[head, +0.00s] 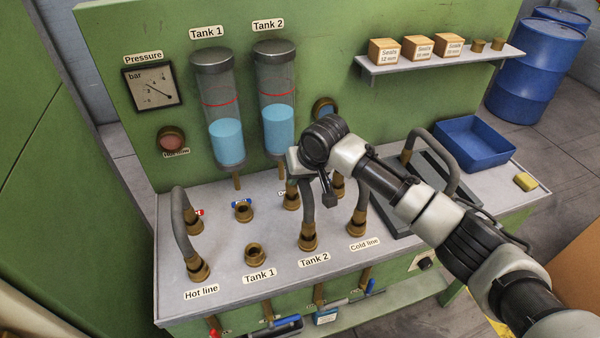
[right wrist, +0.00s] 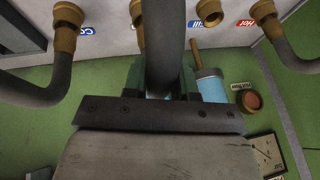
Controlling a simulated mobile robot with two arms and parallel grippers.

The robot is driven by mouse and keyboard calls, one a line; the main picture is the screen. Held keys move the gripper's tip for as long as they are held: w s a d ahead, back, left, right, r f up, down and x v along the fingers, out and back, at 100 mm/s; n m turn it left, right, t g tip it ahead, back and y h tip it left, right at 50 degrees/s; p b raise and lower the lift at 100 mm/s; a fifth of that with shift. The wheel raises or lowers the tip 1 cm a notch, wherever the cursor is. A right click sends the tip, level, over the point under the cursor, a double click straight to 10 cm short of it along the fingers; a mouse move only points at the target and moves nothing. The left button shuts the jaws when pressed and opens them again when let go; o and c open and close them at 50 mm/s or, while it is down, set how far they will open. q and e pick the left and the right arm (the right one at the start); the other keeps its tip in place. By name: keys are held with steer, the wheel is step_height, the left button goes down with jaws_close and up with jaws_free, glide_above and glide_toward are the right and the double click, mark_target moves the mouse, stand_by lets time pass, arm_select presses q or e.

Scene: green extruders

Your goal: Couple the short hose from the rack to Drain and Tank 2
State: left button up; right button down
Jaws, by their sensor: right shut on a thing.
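My right gripper (head: 302,176) is shut on the upper bend of a grey short hose (head: 307,212); it also shows between the jaws in the right wrist view (right wrist: 165,45). The hose's front end has a brass fitting at the Tank 2 port (head: 308,242) and appears to sit on it. Its other end is near the Drain port (head: 291,202), partly hidden by the gripper; I cannot tell if it is seated. The Drain label is mostly covered. My left gripper is not in view.
A hose (head: 181,225) arches at Hot line, and another (head: 361,195) at Cold line, close to my arm. The Tank 1 port (head: 254,254) and a blue-labelled port (head: 243,213) are bare. A dark rack (head: 398,212) with another hose (head: 447,160) and a blue bin (head: 474,146) stand right.

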steer(key=shift+f, duration=0.2)
steer(key=c, duration=0.8)
jaws_free()
steer(key=shift+f, duration=0.1)
